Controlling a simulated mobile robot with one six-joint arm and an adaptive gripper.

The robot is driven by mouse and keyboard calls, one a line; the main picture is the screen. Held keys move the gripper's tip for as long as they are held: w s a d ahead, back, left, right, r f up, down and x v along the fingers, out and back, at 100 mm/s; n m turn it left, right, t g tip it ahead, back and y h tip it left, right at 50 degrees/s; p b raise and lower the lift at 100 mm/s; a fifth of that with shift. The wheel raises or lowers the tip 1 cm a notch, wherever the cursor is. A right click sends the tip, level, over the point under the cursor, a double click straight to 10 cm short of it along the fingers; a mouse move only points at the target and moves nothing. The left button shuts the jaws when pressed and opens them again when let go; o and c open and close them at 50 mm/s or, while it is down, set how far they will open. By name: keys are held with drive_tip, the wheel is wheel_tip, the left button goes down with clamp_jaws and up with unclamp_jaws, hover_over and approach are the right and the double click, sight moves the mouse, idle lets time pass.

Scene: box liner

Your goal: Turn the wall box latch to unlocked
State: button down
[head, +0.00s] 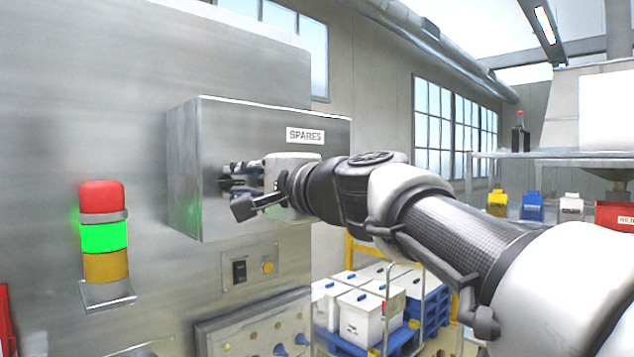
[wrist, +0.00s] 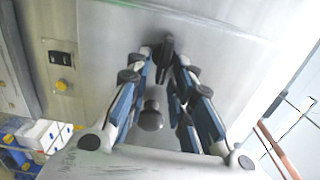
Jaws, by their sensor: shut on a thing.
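The wall box (head: 185,150) is a grey metal box labelled SPARES, fixed to a metal wall panel. My gripper (head: 228,178) reaches its front face from the right. In the wrist view, my gripper (wrist: 167,62) has its fingertips closed around a small dark upright piece, the latch (wrist: 168,44), against the box face. A dark round knob (wrist: 150,119) shows between the fingers, nearer the camera. In the head view the fingers hide the latch, and its exact angle cannot be told there.
A signal tower (head: 104,235) with its green section lit stands left of the box. A switch plate (head: 250,268) is below the box. White boxes (head: 360,315) on a blue pallet stand lower down, and a shelf with coloured bins (head: 532,207) is at right.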

drive_tip(key=c, duration=1.7)
unclamp_jaws()
drive_tip(key=v, duration=1.2)
drive_tip(key=shift+f, duration=0.1)
